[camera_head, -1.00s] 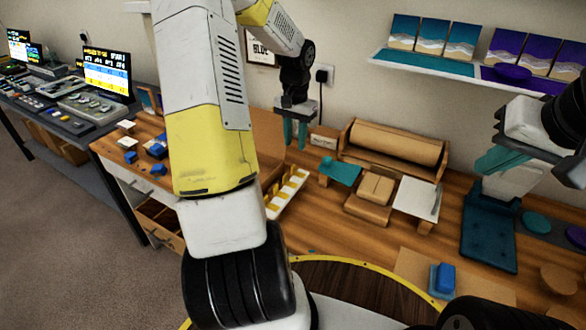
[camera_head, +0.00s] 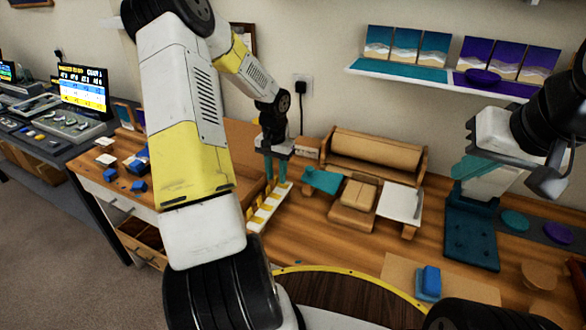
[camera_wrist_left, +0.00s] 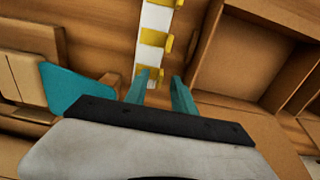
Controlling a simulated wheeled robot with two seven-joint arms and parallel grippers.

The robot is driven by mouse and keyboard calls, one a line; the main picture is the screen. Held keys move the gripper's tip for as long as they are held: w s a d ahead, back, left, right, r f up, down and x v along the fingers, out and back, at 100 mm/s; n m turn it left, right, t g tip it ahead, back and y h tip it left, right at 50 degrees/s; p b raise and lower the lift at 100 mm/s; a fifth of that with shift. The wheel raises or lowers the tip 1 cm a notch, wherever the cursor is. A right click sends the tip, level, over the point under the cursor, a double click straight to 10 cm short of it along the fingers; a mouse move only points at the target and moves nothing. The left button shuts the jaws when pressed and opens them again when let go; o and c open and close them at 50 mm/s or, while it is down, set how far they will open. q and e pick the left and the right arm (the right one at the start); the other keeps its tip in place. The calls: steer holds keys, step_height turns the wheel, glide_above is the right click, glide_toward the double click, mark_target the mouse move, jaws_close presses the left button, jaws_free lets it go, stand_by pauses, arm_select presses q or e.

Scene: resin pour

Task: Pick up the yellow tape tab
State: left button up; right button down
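Several yellow tape tabs sit along a white strip (camera_head: 258,217) on the wooden bench; the strip also shows in the left wrist view (camera_wrist_left: 156,20). In that view the nearest yellow tape tab (camera_wrist_left: 150,73) lies by my left fingertips, and another yellow tab (camera_wrist_left: 153,38) is farther along the strip. My left gripper (camera_head: 275,180) points down over the far end of the strip. Its two teal fingers are apart, with a gap between them in the left wrist view (camera_wrist_left: 162,80). Whether they touch the tab is unclear. My right gripper (camera_head: 478,168) is at the right, beside a pale piece; its closure is unclear.
An open cardboard box (camera_wrist_left: 245,60) lies right of the strip in the left wrist view.

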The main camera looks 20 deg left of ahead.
arm_select(q)
jaws_close()
steer(key=shift+r, duration=0.1)
